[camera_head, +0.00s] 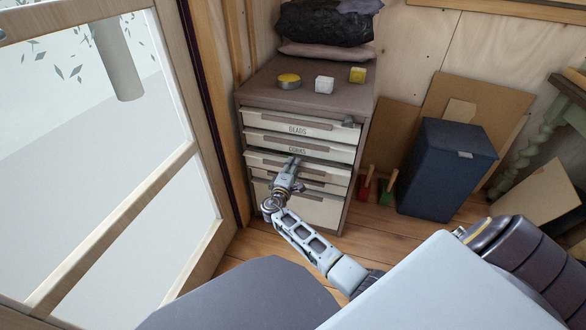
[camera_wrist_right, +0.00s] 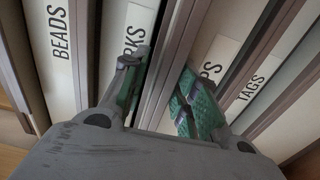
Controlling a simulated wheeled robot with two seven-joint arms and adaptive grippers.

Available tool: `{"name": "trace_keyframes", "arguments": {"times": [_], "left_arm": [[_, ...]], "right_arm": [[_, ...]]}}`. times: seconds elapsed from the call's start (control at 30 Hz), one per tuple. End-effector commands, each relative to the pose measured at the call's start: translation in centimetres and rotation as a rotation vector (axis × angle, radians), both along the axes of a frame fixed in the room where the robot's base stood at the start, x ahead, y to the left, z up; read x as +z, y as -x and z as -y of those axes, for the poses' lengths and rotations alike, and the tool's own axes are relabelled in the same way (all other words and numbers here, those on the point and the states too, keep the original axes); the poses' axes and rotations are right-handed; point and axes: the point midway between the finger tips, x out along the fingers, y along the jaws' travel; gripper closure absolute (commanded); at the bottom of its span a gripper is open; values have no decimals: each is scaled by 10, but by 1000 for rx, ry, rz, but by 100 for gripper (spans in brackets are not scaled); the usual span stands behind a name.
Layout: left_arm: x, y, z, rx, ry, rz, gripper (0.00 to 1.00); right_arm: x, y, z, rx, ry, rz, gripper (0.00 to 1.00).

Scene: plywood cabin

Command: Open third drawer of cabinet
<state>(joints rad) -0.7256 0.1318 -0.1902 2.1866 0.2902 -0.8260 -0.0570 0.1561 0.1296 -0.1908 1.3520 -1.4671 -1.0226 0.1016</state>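The cabinet (camera_head: 340,205) stands against the wall with a stack of pale drawers. The upper two are labelled BEADS and CORKS. The third drawer (camera_head: 256,159) is below CORKS, with a dark gap along its upper edge; its label ends in "PS" in the right wrist view (camera_wrist_right: 212,62). My right gripper (camera_head: 293,163) is at the front of this drawer. In the right wrist view its green-padded fingers (camera_wrist_right: 163,97) are apart, on either side of a brown-grey strip between the CORKS and "PS" labels. Firm contact cannot be told. My left gripper is not in view.
A yellow round tin (camera_head: 288,81), a white cube (camera_head: 324,85) and a yellow block (camera_head: 357,75) sit on the cabinet top. A dark blue bin (camera_head: 445,170) stands to the right. A glazed door frame (camera_head: 205,150) is close on the left. Some floor is clear.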

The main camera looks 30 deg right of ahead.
Motion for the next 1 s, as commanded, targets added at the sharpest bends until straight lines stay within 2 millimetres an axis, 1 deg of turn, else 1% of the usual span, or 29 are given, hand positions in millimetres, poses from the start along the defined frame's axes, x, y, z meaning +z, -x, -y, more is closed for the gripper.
{"name": "trace_keyframes", "arguments": {"times": [0.13,0.37,0.77,0.87,1.0], "left_arm": [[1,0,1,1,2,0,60],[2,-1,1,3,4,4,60],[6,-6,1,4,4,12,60],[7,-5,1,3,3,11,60],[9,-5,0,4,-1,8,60]], "right_arm": [[0,0,0,0,0,0,71],[1,0,0,0,1,1,100],[4,1,-2,0,5,5,100],[5,4,-6,0,5,5,100],[6,13,-17,0,5,6,100]]}}
